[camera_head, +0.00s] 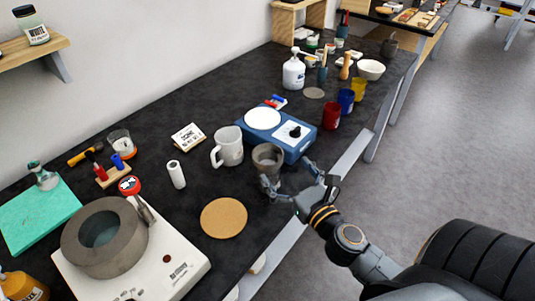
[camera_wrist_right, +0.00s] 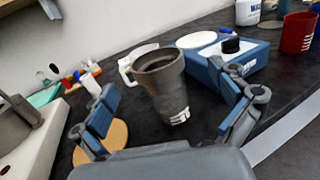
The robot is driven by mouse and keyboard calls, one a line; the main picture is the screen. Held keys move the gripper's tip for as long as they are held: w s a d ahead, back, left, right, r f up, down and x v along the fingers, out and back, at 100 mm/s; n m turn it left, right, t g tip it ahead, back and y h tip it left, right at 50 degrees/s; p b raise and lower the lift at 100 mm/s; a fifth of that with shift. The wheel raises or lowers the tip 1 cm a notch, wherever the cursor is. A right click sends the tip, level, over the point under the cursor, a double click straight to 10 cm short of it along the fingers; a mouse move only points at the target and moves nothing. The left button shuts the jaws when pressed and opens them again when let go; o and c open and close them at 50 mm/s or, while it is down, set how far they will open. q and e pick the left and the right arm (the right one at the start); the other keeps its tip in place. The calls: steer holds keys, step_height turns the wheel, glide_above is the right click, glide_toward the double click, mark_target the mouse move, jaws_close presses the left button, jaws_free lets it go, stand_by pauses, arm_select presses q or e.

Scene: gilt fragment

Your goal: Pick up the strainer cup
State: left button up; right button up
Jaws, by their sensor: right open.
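The strainer cup seems to be the grey-brown tapered cup (camera_head: 267,158) that stands upright on the black table, in front of the blue device. It also shows in the right wrist view (camera_wrist_right: 162,86), between my fingers and a little beyond them. A small light marking is near its base. My right gripper (camera_head: 290,180) is open and right in front of the cup; in the right wrist view its two fingers (camera_wrist_right: 172,112) are spread on either side, apart from the cup. My left gripper is not in view.
A white mug (camera_head: 228,147) stands close on the left of the cup. A blue device with a white plate (camera_head: 298,147) is right behind it. A round cork mat (camera_head: 223,218) lies front left. A white machine with a grey ring (camera_head: 185,266) fills the lower left.

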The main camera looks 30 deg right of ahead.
mark_target(261, 147)
steer(key=w, duration=0.3)
steer(key=shift+p, duration=0.3)
steer(key=w, duration=0.3)
steer(key=shift+w+a+f+p, duration=0.25)
steer(key=shift+w+p, duration=0.05)
steer(key=shift+p, duration=0.1)
steer(key=shift+w, duration=0.3)
steer(key=shift+f, duration=0.1)
steer(key=c, duration=1)
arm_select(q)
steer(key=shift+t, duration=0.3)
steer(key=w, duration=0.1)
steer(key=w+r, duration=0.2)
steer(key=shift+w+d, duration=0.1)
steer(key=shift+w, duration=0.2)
arm_select(e)
steer(key=shift+c, duration=0.2)
